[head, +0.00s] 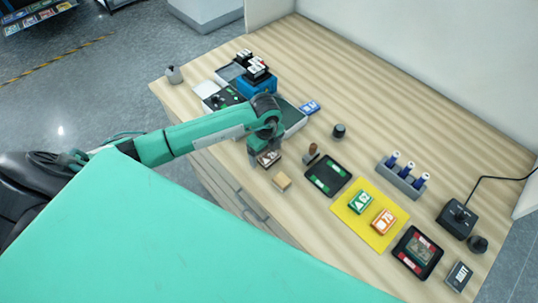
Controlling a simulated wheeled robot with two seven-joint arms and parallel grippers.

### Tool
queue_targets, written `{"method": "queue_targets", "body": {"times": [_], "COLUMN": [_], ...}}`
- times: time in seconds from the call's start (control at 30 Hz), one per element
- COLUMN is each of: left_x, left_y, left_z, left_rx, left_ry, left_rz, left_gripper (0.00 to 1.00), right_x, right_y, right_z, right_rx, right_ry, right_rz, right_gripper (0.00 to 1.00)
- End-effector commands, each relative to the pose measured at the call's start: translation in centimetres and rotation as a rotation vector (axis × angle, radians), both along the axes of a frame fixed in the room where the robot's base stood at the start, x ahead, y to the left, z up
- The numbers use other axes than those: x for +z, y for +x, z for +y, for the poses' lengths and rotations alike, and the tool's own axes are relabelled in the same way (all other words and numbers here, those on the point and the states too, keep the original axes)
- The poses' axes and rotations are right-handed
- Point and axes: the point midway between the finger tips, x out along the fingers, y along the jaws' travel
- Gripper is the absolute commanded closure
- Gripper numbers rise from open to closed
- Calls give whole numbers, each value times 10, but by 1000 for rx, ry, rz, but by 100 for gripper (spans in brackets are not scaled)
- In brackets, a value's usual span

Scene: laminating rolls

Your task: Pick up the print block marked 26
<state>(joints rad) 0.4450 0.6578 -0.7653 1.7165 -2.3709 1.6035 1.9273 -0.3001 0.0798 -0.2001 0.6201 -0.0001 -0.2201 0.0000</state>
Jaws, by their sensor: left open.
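My left gripper (266,163) points down at the table's near edge, open. A small brown block with pale marks (269,158) shows between its fingers, partly covered by them; its marks are too small to read. On a yellow mat (380,239) lie a green block (360,202) and an orange block (383,221) with white marks. A blue block (310,107) lies behind my gripper, beside a tray. I cannot tell for certain which block reads 26. My right gripper is out of view.
A black-and-green tray (327,175) is to the right. A grey rack (402,178) holds blue-capped bottles. The table's back middle is clear.

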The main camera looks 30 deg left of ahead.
Motion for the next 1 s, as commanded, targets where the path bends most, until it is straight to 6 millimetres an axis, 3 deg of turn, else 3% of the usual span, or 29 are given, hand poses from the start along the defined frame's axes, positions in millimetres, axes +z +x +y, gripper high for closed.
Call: {"method": "queue_targets", "body": {"times": [0.23,0.5,0.83,1.0], "left_x": [-3,-2,0,13], "left_y": [0,0,1,1], "left_z": [0,0,0,0], "left_rx": [0,0,0,-1], "left_ry": [0,0,-1,0], "left_rz": [0,0,-2,-4], "left_gripper": [13,61,61,61], "right_x": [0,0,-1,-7], "right_y": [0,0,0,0], "right_z": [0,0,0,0], "right_rx": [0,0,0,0], "right_ry": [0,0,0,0], "right_rz": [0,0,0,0], "right_gripper": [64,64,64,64]}}
